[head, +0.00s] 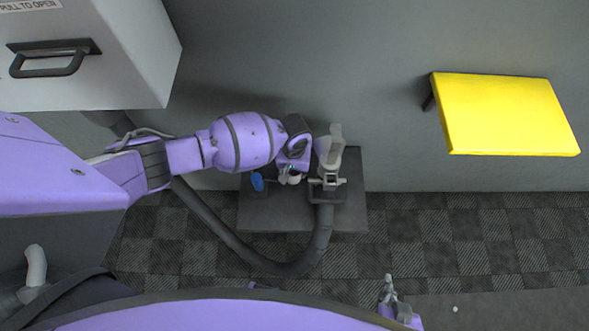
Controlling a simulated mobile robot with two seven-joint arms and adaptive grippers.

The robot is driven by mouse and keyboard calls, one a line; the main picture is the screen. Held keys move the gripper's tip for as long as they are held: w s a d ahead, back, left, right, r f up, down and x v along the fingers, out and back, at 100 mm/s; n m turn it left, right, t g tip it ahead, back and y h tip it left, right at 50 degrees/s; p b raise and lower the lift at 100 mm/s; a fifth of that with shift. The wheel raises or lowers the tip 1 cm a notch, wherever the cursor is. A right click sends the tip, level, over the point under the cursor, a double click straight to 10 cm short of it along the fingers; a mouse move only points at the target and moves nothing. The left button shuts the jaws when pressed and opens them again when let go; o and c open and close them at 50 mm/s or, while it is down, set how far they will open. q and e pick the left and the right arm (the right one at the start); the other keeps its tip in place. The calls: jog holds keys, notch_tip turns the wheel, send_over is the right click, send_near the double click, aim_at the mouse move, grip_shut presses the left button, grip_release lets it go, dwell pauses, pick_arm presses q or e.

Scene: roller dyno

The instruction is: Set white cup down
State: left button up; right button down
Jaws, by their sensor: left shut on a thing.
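My left arm reaches in from the left, over a dark grey platform by the wall. Its gripper (290,179) is shut on a small white thing, apparently the white cup (295,180), which is mostly hidden by the gripper. The cup is low over the platform; I cannot tell whether it touches the surface. My right gripper (388,284) is at the bottom, right of centre, away from the platform. It is too small to tell whether it is open or shut.
The grey platform (350,215) carries a blue object (257,181) at left and a grey device (330,150) with a dark hose (300,266), close right of my left gripper. A yellow panel (505,115) is at right, a white cabinet (120,60) at upper left. Checkered floor lies open at right.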

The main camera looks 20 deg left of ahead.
pick_arm(q)
jog(key=shift+f, duration=0.15)
jog(key=o, duration=1)
jog(key=shift+o, duration=0.2)
